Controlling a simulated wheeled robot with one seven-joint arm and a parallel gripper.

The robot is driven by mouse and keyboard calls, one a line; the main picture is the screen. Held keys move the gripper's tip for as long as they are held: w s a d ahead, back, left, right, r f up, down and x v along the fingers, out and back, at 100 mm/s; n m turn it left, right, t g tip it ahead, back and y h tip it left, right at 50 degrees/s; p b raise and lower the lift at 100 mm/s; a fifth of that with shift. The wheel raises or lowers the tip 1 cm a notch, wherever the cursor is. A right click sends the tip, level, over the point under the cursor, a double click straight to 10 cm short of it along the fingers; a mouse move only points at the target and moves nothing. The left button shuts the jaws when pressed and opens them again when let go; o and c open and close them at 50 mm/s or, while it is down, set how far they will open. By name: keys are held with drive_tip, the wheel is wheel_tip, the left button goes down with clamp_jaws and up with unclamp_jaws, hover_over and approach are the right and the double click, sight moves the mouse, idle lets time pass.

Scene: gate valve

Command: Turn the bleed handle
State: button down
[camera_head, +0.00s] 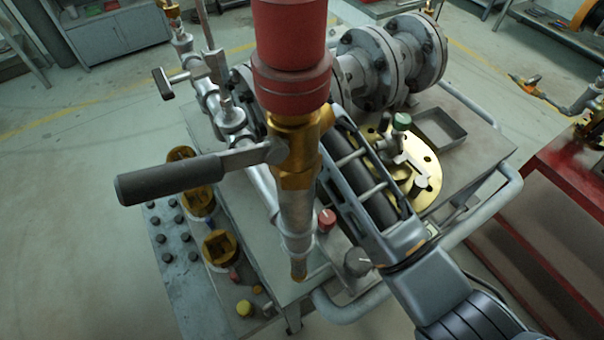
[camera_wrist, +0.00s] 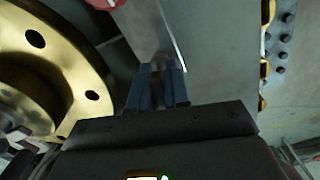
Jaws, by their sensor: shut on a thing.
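My gripper's dark fingers (camera_wrist: 158,92) show in the wrist view, close together with a narrow gap. They are shut on a part that is mostly hidden between them, which I take to be the bleed handle. In the head view my fingertips are hidden behind the brass valve body (camera_head: 297,150) in the foreground. A lever with a thick dark grip (camera_head: 170,178) sticks out to the left from that body. I cannot tell from the head view which handle my fingers touch.
A red cylinder (camera_head: 290,45) stands above the brass body. A brass flange (camera_head: 428,190) lies to the right and shows in the wrist view (camera_wrist: 75,60). A red knob (camera_head: 327,220) and a dark knob (camera_head: 357,262) sit low. Grey flanged pipe (camera_head: 370,65) runs behind.

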drive_tip(key=m+p, duration=0.2)
drive_tip(key=shift+r+m, duration=0.2)
drive_tip(key=shift+m, duration=0.2)
drive_tip(key=m, duration=0.3)
drive_tip(key=shift+f+m+p, duration=0.2)
drive_tip(key=shift+m+p, duration=0.1)
drive_tip(key=shift+p, duration=0.1)
drive_tip(key=m, duration=0.4)
drive_tip(key=shift+m, duration=0.3)
drive_tip(key=shift+w+m, duration=0.1)
drive_tip(key=shift+m, duration=2)
drive_tip(key=c, duration=1.2)
unclamp_jaws()
